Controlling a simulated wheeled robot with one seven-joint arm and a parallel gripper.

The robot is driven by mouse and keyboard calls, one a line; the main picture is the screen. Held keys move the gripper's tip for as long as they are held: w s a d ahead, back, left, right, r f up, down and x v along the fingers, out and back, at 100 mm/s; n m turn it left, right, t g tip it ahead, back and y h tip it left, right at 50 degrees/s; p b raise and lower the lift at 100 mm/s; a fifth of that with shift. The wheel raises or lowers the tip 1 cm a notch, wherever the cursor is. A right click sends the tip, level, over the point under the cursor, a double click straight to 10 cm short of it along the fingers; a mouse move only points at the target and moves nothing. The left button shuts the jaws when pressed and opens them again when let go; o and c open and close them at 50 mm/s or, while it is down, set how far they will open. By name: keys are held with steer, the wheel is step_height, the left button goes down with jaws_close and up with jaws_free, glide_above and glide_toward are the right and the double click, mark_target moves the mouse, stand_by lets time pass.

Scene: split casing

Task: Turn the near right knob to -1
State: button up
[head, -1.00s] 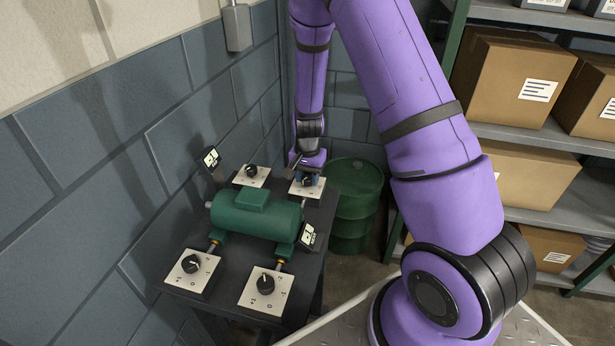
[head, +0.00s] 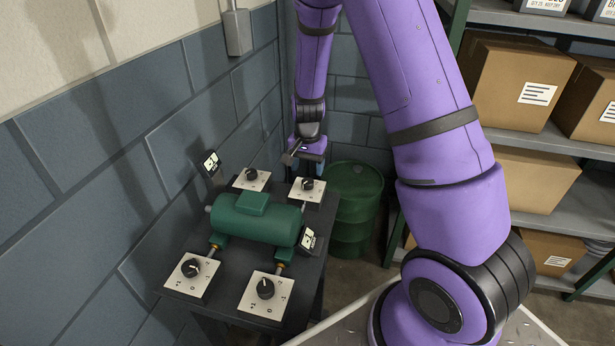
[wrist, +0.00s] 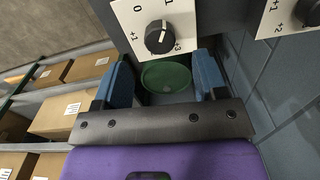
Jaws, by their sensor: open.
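The near right knob (head: 265,289) is a black dial on a white numbered plate (head: 254,307), at the front right of the dark table. Its pointer mark is too small to read surely. My gripper (head: 312,168) is well away from it, at the table's far right corner, just above the far right knob (head: 308,184). In the wrist view my gripper (wrist: 163,75) has two blue fingers spread wide with nothing between them. The far right knob (wrist: 160,36) shows there beyond the fingertips, untouched.
A green motor-like casing (head: 255,218) lies between the knobs. The near left knob (head: 190,267) and far left knob (head: 251,174) have their own plates. Small display cards (head: 307,238) stand beside the casing. A green drum (head: 358,210) is behind; a wall is left.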

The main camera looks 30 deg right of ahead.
steer(key=shift+r, duration=2.65)
step_height(320, 180, up, 19)
steer(key=n+t+y, duration=0.1)
steer(key=n+t, duration=0.1)
steer(key=n, duration=0.3)
glide_above(307, 182)
steer(key=s+a, duration=0.3)
steer(key=s, duration=0.7)
steer(key=s+a+r+n+t, duration=0.1)
steer(key=s+r, duration=0.3)
steer(key=s, duration=0.5)
steer(key=s+a+r+n+t+h, duration=0.1)
steer(key=s+r+n+t, duration=0.1)
steer(key=s+r, duration=0.3)
steer(key=s+n, duration=0.1)
steer(key=s, duration=0.3)
steer(key=shift+s+n, duration=0.15)
steer(key=shift+n, duration=0.25)
steer(key=shift+a, duration=0.1)
